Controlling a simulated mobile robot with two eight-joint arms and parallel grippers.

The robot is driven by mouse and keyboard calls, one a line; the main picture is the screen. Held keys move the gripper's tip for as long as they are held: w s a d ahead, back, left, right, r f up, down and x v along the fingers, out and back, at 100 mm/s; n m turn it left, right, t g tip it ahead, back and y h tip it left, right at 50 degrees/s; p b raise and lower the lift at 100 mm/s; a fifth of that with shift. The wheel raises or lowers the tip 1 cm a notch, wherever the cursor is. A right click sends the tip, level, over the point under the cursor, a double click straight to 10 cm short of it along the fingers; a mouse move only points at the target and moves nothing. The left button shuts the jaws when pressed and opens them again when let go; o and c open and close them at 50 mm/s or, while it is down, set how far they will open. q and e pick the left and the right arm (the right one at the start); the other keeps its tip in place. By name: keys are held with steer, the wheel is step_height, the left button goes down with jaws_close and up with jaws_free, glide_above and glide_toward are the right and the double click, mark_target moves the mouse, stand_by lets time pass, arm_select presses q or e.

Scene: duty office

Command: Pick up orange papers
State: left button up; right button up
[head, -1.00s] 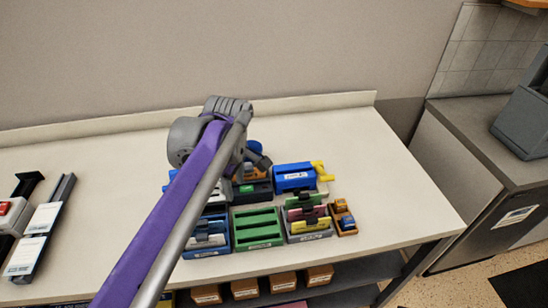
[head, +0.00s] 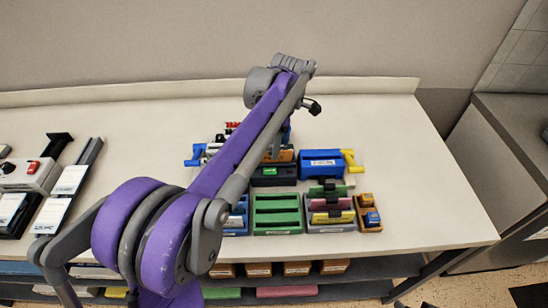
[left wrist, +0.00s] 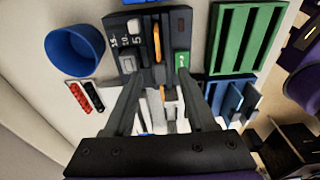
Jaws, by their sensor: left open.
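A thin orange piece, which looks like the orange papers (left wrist: 157,43), stands edge-on in a black device (left wrist: 128,62) with a green patch in the left wrist view. In the head view the orange papers (head: 286,156) show partly behind my left arm, above the black device (head: 274,179). My left gripper (left wrist: 162,82) is open, its two fingers apart and pointing at the device. A second small orange-topped piece (left wrist: 170,92) shows between the fingers; I cannot tell what it is. No contact is visible. My left arm hides much of the gripper in the head view. My right gripper is out of view.
A green slotted tray (head: 277,213), a blue box (head: 321,164), a grey holder with coloured cards (head: 331,213) and a small orange-brown box (head: 368,213) crowd the counter (head: 420,190). A blue cup (left wrist: 74,50) stands near the device. The counter's right part is clear.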

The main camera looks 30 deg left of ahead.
arm_select(q)
step_height(320, 180, down, 4)
steer(key=shift+s+a+r, duration=0.15)
steer(key=shift+r, duration=0.1)
steer(key=shift+c, duration=0.2)
jaws_close()
